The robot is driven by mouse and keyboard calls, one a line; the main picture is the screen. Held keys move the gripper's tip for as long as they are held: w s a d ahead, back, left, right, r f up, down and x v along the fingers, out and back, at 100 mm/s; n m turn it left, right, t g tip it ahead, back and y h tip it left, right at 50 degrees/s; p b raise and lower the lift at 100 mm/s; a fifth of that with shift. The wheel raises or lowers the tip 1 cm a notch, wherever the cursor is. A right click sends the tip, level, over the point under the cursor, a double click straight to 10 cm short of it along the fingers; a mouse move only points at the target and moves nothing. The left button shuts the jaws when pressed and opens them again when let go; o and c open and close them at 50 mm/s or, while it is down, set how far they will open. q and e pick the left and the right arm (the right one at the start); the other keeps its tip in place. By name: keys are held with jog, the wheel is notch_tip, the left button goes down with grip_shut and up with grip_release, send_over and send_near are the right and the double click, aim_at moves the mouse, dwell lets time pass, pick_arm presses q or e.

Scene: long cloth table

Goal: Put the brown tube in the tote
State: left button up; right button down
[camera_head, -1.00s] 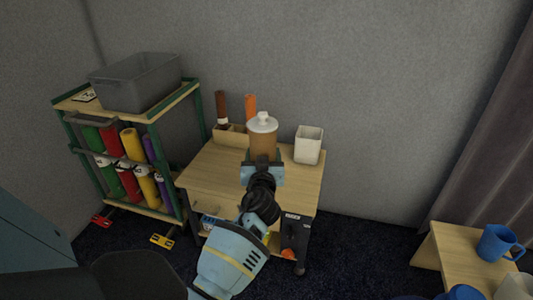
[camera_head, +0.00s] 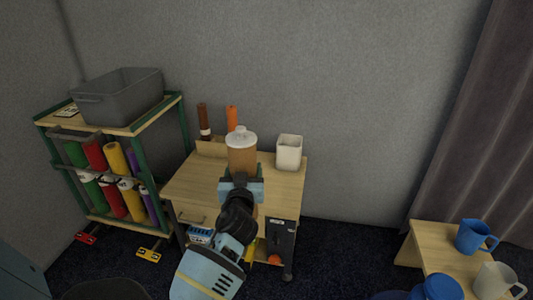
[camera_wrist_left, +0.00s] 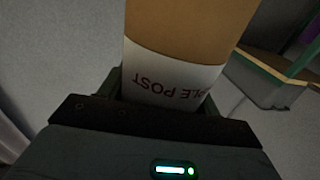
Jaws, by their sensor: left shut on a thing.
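The brown tube (camera_head: 242,158) is a tan cylinder with a white knobbed cap, roughly upright in the head view. My left gripper (camera_head: 241,183) is shut on its lower part, in front of the small wooden table. In the left wrist view the tube (camera_wrist_left: 185,35) rises from between the jaws, with a white label reading partly "PLE POST" upside down. The tote (camera_head: 120,97) is a grey open bin on top of the green-framed rack at the left, well apart from the tube. Its inner floor is hidden. My right gripper is not in view.
The wooden table (camera_head: 190,183) carries a holder with a dark brown tube (camera_head: 204,120) and an orange tube (camera_head: 232,117), plus a white cup (camera_head: 289,152). The rack (camera_head: 187,125) holds several coloured rolls below. A bench (camera_head: 436,240) with mugs stands at the right.

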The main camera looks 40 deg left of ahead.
pick_arm(q)
jog(key=s+d+r+m+t+h, duration=0.2)
jog(key=s+d+m+h, duration=0.2)
jog(key=s+d, duration=0.4)
jog(key=s+d+r+m+t+h, duration=0.2)
jog(key=s+d+m+h, duration=0.2)
jog(key=d, duration=1.2)
jog(key=s+h, duration=0.3)
jog(key=s, duration=0.2)
jog(key=shift+d+r+h, duration=0.3)
jog(key=shift+d, duration=0.05)
jog(key=shift+a, duration=0.1)
